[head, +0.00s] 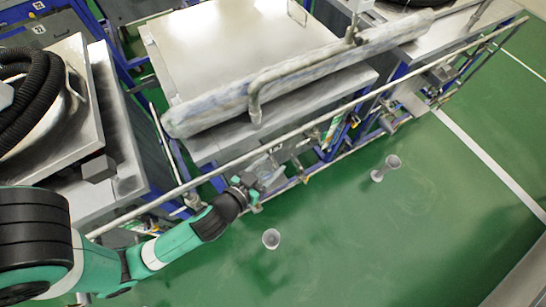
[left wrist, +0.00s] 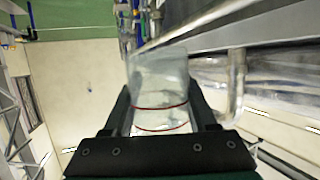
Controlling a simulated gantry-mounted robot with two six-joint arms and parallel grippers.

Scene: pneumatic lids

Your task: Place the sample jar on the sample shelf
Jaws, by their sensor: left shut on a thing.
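My left gripper (head: 256,193) is at the front rail of the machine, in the middle of the head view. It is shut on the sample jar (head: 268,173), a clear vessel at its fingertips. In the left wrist view the jar (left wrist: 160,90) stands between the two dark fingers, see-through, with two thin red rings around it. The fingers hide part of its sides and its lower end. I cannot tell for sure which surface is the sample shelf. My right gripper is not in view.
A long metal rail (head: 335,118) runs along the machine front, close to the gripper. A large metal lid (head: 235,50) with a wrapped bar lies behind it. Small grey cups (head: 271,238) (head: 392,161) appear over the green floor (head: 350,240), which is otherwise mostly clear.

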